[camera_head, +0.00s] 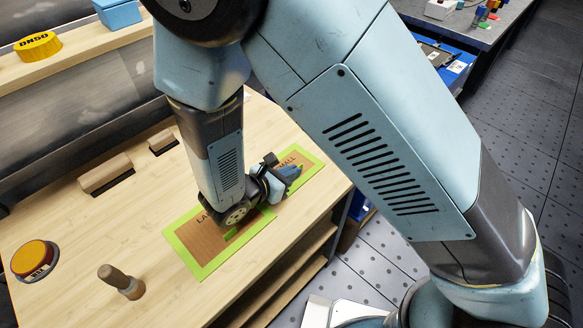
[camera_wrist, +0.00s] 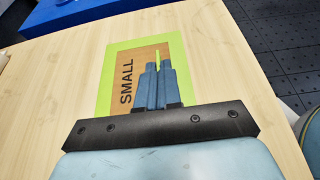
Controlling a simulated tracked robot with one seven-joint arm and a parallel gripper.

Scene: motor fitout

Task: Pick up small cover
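My gripper (camera_wrist: 158,64) is over the SMALL field of a brown mat with a green border (camera_wrist: 109,72). Its two blue fingers lie close together with a narrow gap. A thin yellow-green strip (camera_wrist: 158,54) shows at the fingertips; I cannot tell whether it is a cover seen edge-on between them or something behind. In the head view my gripper (camera_head: 291,171) is low over the right end of the mat (camera_head: 203,247), which also has a LARGE field. No cover is clearly recognisable on the visible part of the SMALL field; the fingers hide some of it.
A yellow-orange round button-like piece (camera_head: 34,260) and a wooden-handled tool (camera_head: 122,282) stand on the left of the wooden bench. A yellow DN50 ring (camera_head: 38,46) and a blue box (camera_head: 118,12) sit on the shelf. The bench front around the wooden tool is clear.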

